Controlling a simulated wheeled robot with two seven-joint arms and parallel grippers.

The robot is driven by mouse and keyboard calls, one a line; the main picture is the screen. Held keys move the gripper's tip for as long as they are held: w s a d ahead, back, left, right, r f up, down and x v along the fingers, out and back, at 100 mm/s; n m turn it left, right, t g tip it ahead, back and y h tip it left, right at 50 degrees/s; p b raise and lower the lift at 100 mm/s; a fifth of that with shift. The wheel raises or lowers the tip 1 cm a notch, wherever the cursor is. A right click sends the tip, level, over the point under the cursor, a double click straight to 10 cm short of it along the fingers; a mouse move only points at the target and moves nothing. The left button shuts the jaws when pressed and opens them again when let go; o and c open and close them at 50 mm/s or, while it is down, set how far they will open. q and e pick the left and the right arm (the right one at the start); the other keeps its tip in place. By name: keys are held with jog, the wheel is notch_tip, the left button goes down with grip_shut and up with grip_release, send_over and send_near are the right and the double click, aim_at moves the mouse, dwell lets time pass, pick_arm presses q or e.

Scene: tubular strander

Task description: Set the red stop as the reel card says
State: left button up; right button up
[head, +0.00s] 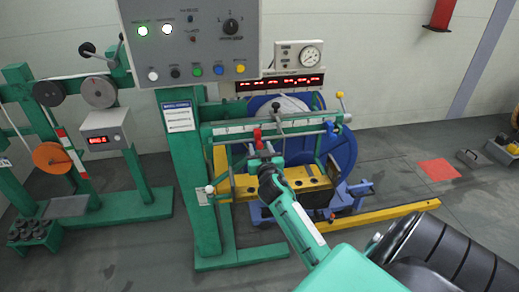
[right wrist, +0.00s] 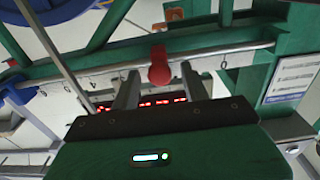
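The red stop (head: 258,138) sits on the horizontal rail (head: 300,127) of the green machine frame, near the rail's left half. My right gripper (head: 262,158) is just below and in front of it. In the right wrist view the red stop (right wrist: 159,66) shows between the two spread fingertips (right wrist: 160,80), with gaps at both sides. Whether the stop is inside the fingers' depth I cannot tell. A white card with a blue header (head: 178,115) hangs on the green post; its text is too small to read, and I cannot tell whether it is the reel card. My left gripper is out of view.
A lever with a dark knob (head: 277,105) stands just right of the stop. A blue reel (head: 343,150) is behind the rail. A control panel (head: 192,40) hangs above, with a red display (head: 280,84) below it. A yellow bar (head: 380,214) lies low at right.

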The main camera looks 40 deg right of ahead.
aim_at(260, 148)
jog(key=shift+s+a, duration=0.15)
jog(key=shift+s, duration=0.05)
jog(key=v, duration=0.4)
jog(key=shift+s+a+f, duration=0.15)
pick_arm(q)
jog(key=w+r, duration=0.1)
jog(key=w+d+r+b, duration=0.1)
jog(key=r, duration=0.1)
pick_arm(e)
jog(key=v, duration=0.9)
